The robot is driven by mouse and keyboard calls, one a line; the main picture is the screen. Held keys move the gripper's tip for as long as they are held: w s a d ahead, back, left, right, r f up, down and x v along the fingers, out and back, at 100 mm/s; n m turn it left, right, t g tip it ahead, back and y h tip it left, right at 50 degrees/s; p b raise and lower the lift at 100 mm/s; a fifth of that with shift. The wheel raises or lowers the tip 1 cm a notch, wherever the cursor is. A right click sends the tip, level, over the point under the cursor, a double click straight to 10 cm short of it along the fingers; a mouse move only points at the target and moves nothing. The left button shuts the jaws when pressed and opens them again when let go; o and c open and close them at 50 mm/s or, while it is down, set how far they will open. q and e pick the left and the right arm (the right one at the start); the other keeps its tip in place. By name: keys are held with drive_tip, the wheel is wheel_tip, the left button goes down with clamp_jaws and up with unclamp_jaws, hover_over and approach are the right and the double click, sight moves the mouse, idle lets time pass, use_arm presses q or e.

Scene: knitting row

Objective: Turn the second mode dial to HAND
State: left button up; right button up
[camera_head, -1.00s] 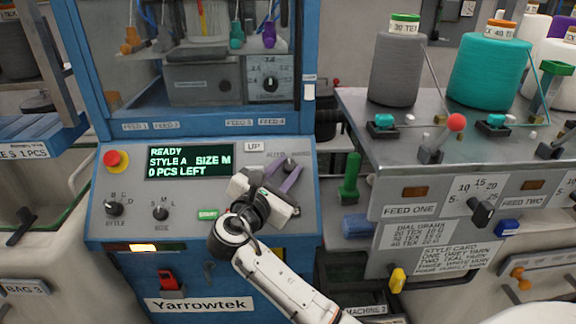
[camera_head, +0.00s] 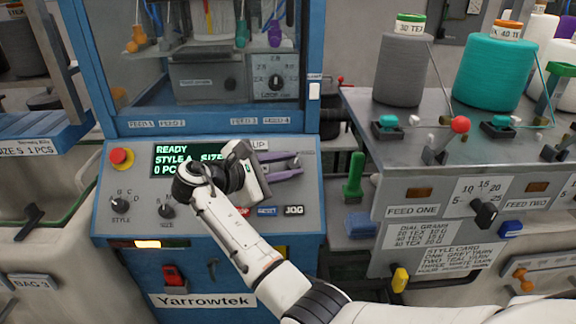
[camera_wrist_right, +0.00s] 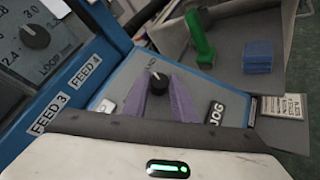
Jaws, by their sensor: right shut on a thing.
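In the right wrist view the fingers (camera_wrist_right: 164,98) are closed on the sides of a dark round mode dial (camera_wrist_right: 157,82). A light mark shows on the dial's far side, toward a printed label of which I read only "ND". In the head view the dial is mostly hidden between the fingers. My gripper and arm also cover part of the green-lettered display (camera_head: 178,149). My left gripper is out of view.
A red stop button (camera_head: 121,157), a STYLE knob (camera_head: 119,206) and a SIZE knob (camera_head: 166,211) sit on the panel's left. A JOG button (camera_head: 294,211) lies below the fingers. A green-handled tool (camera_head: 354,177) and the feed unit (camera_head: 420,188) stand to the right.

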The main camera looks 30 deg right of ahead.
idle(0.3)
drive_tip(key=o, duration=1)
drive_tip(key=shift+o, duration=0.2)
drive_tip(key=shift+a, duration=0.1)
drive_tip(key=b+v, duration=0.1)
drive_tip(key=v, duration=0.6)
drive_tip(key=shift+a, duration=0.15)
